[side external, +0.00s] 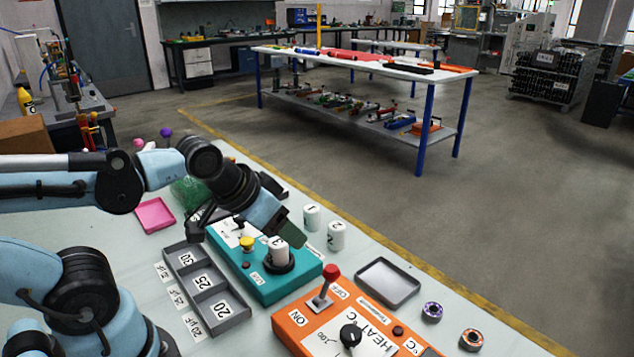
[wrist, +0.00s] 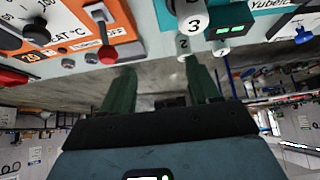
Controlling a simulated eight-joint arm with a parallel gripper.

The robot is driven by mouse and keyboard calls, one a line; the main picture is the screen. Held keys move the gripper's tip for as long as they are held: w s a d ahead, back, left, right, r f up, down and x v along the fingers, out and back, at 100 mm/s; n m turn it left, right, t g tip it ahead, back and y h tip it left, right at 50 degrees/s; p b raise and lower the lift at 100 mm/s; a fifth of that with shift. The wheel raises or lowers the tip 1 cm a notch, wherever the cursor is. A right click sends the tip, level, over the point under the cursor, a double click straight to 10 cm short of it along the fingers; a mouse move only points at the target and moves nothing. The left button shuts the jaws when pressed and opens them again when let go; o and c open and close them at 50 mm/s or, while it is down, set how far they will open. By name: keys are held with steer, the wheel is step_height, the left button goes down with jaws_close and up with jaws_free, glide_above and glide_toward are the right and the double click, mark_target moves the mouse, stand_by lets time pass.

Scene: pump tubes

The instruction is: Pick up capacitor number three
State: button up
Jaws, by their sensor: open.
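Capacitor number three (side external: 278,252) is a white cylinder marked 3. It stands upright in a round black socket on the teal tester box (side external: 252,284). In the wrist view capacitor three (wrist: 194,22) is near the top, beyond the right fingertip. My gripper (side external: 292,234) is close to capacitor three in the side view, partly overlapping its surroundings. In the wrist view my gripper (wrist: 158,70) is open, with nothing between its green fingers. White capacitors one (side external: 311,218) and two (side external: 336,236) stand on the table beyond the box; capacitor two (wrist: 183,46) also shows in the wrist view.
A grey tray (side external: 212,306) has compartments marked 30, 25 and 20. An orange heater box (side external: 300,322) with a red lever (side external: 328,282) stands in front. A yellow button (side external: 246,243) is beside the socket. An empty metal tray (side external: 388,284) lies to the right.

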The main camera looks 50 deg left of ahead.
steer(key=shift+o, duration=0.2)
steer(key=shift+o, duration=0.8)
step_height(320, 180, up, 4)
steer(key=m+g, duration=0.3)
steer(key=g, duration=0.4)
glide_above(277, 242)
step_height(277, 242, down, 6)
steer(key=shift+w+f, duration=0.1)
steer(key=shift+w, duration=0.05)
steer(key=shift+f, duration=2.85)
